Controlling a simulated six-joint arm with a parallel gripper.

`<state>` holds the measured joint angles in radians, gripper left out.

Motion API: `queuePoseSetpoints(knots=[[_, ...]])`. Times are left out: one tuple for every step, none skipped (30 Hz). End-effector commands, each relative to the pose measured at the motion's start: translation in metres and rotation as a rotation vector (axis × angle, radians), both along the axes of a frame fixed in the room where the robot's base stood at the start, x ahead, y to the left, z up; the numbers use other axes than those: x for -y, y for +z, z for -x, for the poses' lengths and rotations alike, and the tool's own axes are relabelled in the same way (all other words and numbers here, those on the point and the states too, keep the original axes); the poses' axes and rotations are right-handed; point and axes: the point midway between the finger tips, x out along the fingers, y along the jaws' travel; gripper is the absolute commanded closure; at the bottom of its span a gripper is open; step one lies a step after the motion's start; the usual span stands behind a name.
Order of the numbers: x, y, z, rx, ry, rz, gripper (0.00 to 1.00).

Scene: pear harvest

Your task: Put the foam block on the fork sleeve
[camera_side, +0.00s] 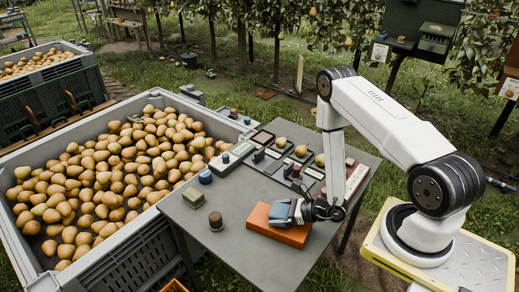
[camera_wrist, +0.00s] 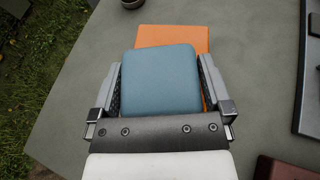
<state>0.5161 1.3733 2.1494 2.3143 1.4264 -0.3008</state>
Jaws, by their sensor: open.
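The foam block appears to be the blue-grey block (camera_side: 281,213). In the side view it sits on top of the orange slab (camera_side: 278,233), which appears to be the fork sleeve and lies flat on the table. My gripper (camera_side: 296,212) is open around the block. In the wrist view the block (camera_wrist: 161,80) lies between the two spread fingers of my gripper (camera_wrist: 160,72). The orange slab (camera_wrist: 174,36) shows beyond and to the right of the block there. The block hides the rest of the slab, and whether the fingers touch the block's sides is hard to tell.
A green block (camera_side: 193,199) and a dark cylinder (camera_side: 215,221) stand left of the slab on the grey table (camera_side: 244,262). Trays with pears and small tools fill the table's far side. A large pear bin (camera_side: 150,228) adjoins the left. The table's front is clear.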

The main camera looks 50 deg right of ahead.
Motion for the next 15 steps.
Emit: queuePoseSetpoints(knots=[[0.000, 0.001, 0.000, 0.000, 0.000, 0.000, 0.00], [0.000, 0.002, 0.000, 0.000, 0.000, 0.000, 0.00], [0.000, 0.003, 0.000, 0.000, 0.000, 0.000, 0.00], [0.000, 0.003, 0.000, 0.000, -0.001, 0.000, 0.00], [0.001, 0.003, 0.002, -0.001, -0.001, 0.000, 0.00], [0.002, 0.004, 0.003, -0.001, -0.002, 0.000, 0.00], [0.003, 0.005, 0.005, -0.001, -0.003, -0.001, 0.00], [0.004, 0.005, 0.006, -0.001, -0.003, -0.001, 0.00], [0.005, 0.006, 0.009, -0.001, -0.002, 0.000, 0.00], [0.006, 0.007, 0.011, -0.002, -0.003, 0.001, 0.00], [0.007, 0.008, 0.013, -0.002, -0.004, 0.000, 0.00], [0.008, 0.009, 0.016, -0.003, -0.003, -0.001, 0.00], [0.009, 0.011, 0.019, -0.002, -0.004, -0.001, 0.00], [0.010, 0.012, 0.021, -0.002, -0.005, 0.000, 0.00], [0.011, 0.013, 0.025, -0.001, -0.004, 0.000, 0.00]])
